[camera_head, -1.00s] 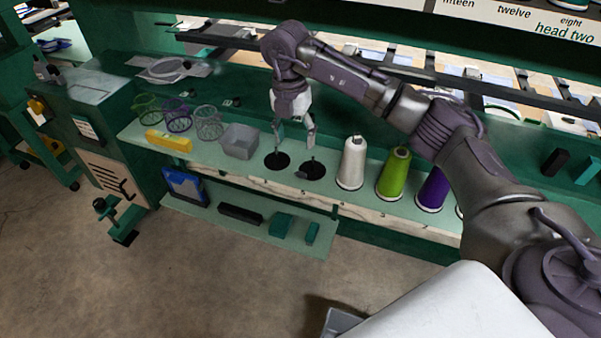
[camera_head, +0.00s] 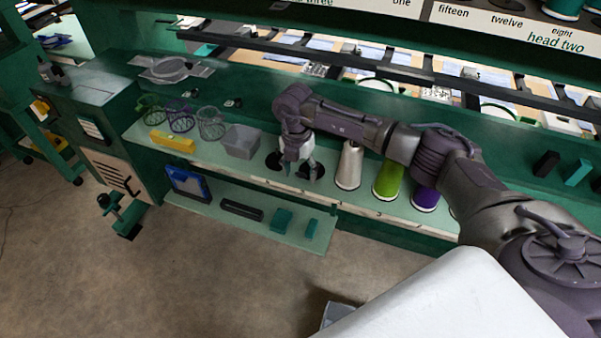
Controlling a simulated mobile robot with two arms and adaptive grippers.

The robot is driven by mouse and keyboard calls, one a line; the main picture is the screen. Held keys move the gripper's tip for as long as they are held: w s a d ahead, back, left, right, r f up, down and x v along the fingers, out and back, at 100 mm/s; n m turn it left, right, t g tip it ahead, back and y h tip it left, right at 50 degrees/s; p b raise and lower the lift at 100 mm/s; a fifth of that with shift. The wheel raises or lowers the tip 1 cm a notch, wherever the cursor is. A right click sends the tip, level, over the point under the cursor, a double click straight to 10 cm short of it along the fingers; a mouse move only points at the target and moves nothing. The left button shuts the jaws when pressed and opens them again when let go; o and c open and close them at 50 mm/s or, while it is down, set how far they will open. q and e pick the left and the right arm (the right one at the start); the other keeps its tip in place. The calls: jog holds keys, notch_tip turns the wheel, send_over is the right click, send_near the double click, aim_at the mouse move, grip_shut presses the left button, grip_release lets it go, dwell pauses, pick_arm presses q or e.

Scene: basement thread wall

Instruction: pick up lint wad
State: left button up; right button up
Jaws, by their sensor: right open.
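My right gripper (camera_head: 300,172) points down over the two black discs on the pale green shelf (camera_head: 222,154). Its fingers are apart, and I see nothing held between them. The left black disc (camera_head: 272,160) shows beside the fingers; the right black disc (camera_head: 315,172) is partly covered by them. I cannot make out a lint wad for certain; it may be too small to tell or hidden behind the fingers. My left gripper is not in view.
White (camera_head: 349,168), green (camera_head: 388,180) and purple (camera_head: 426,196) thread cones stand right of the gripper, below my arm. A grey bin (camera_head: 242,141), wire baskets (camera_head: 181,119) and a yellow block (camera_head: 172,142) are to the left. A lower shelf (camera_head: 262,225) juts out in front.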

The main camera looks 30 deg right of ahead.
aim_at(302, 176)
jog(key=c, duration=0.8)
jog(key=shift+o, duration=0.2)
jog(key=shift+r, duration=0.1)
jog(key=shift+w+r+b, duration=0.1)
jog(key=shift+r+b, duration=0.35)
jog(key=shift+r, duration=0.15)
jog(key=r, duration=0.1)
jog(key=r+b, duration=0.1)
jog(key=shift+s+d+r, duration=0.1)
jog(key=shift+s+r, duration=0.15)
jog(key=shift+r, duration=0.15)
jog(key=s+d+r+b, duration=0.2)
jog(key=s+r, duration=0.5)
jog(key=s, duration=0.4)
jog(key=shift+b, duration=0.7)
